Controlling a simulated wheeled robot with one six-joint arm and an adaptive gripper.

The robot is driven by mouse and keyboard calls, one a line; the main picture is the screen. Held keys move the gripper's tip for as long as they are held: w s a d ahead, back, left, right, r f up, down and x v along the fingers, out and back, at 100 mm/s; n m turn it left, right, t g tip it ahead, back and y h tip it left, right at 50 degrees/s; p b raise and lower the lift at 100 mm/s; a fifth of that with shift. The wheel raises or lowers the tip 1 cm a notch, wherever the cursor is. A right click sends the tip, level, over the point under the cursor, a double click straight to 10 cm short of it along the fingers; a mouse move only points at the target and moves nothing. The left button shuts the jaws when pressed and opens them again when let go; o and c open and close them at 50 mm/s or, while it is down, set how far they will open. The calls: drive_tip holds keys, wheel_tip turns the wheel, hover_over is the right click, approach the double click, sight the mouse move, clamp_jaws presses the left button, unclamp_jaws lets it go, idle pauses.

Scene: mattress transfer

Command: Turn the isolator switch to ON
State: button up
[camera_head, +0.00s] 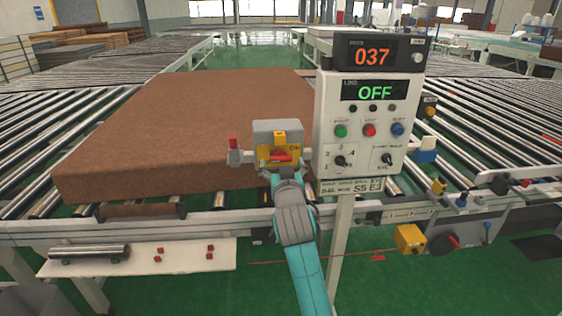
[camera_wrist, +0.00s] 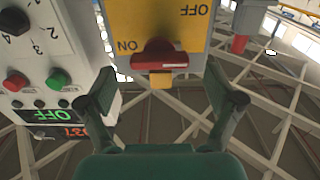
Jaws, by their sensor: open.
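The isolator switch is a yellow-faced grey box (camera_head: 277,130) left of the control panel; its yellow face (camera_wrist: 185,25) fills the top of the wrist view, inverted. Its red handle (camera_wrist: 160,55) lies roughly level there, with its left end near the ON mark and OFF at the upper right. The handle (camera_head: 280,157) also shows in the head view. My gripper (camera_wrist: 162,95) is open, its fingers on either side of the handle's line and apart from it, with nothing between them. In the head view my gripper (camera_head: 286,174) is just in front of the box and its fingertips are partly hidden.
The control panel (camera_head: 366,120) stands close on the right, its line display (camera_head: 375,92) reading OFF. A red-topped fitting (camera_head: 235,150) juts out left of the switch. A brown mattress (camera_head: 180,130) lies on the rollers behind. A yellow box (camera_head: 408,239) is at lower right.

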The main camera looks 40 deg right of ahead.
sight(280, 156)
drive_tip(key=shift+x, duration=1.05)
drive_tip(key=c, duration=1.1)
drive_tip(key=shift+c, duration=0.2)
